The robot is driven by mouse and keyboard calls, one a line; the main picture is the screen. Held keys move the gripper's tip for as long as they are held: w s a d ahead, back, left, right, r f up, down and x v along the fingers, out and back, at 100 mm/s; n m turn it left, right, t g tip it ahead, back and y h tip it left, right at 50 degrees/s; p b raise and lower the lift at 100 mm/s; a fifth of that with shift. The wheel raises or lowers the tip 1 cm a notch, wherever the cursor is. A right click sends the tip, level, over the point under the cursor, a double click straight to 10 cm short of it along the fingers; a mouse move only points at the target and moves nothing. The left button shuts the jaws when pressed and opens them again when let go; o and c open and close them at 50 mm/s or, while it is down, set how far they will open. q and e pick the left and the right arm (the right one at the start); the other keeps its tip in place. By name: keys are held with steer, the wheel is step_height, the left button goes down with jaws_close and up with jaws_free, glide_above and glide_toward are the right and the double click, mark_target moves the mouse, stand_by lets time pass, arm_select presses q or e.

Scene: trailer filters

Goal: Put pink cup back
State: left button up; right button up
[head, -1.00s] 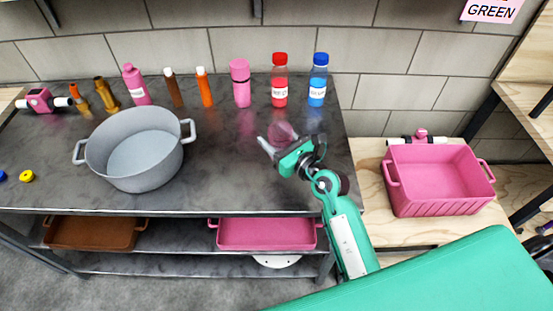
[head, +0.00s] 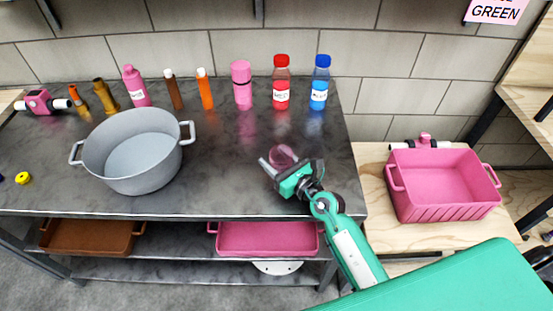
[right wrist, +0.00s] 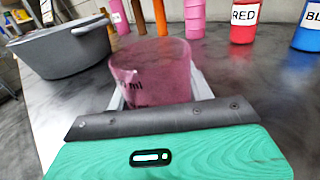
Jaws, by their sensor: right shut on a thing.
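A translucent pink cup (head: 283,156) stands upright between the fingers of my right gripper (head: 277,166), at the right part of the dark table. In the right wrist view the same cup (right wrist: 152,72) fills the space between the fingers, with dark markings on its side. The right gripper is shut on it. Whether the cup's base touches the table is hard to tell. My left gripper is in neither view.
A grey pot (head: 135,150) stands at the left of the table (head: 225,185). Several bottles line the back, including a red one (head: 281,85) and a blue one (head: 319,85). A pink crate (head: 445,185) sits on the wooden bench at right. Pink and brown trays lie on the shelf below.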

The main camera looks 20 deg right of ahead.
steer(key=o, duration=0.9)
steer(key=shift+o, duration=0.8)
steer(key=shift+r, duration=0.2)
steer(key=shift+s+d+f, duration=0.15)
steer(key=shift+s+d, duration=0.05)
steer(key=shift+s, duration=0.1)
steer(key=v, duration=0.4)
steer(key=shift+s+d, duration=0.1)
steer(key=shift+s, duration=0.2)
steer(key=b+v, duration=0.1)
steer(key=v, duration=0.4)
steer(key=shift+s, duration=0.15)
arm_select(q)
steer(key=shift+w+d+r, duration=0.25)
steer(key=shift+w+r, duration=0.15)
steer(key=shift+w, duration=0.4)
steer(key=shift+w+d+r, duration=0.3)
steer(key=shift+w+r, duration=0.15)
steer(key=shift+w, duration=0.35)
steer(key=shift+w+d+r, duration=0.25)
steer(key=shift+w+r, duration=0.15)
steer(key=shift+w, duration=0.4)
arm_select(e)
steer(key=shift+s+d, duration=0.3)
steer(key=shift+s, duration=0.3)
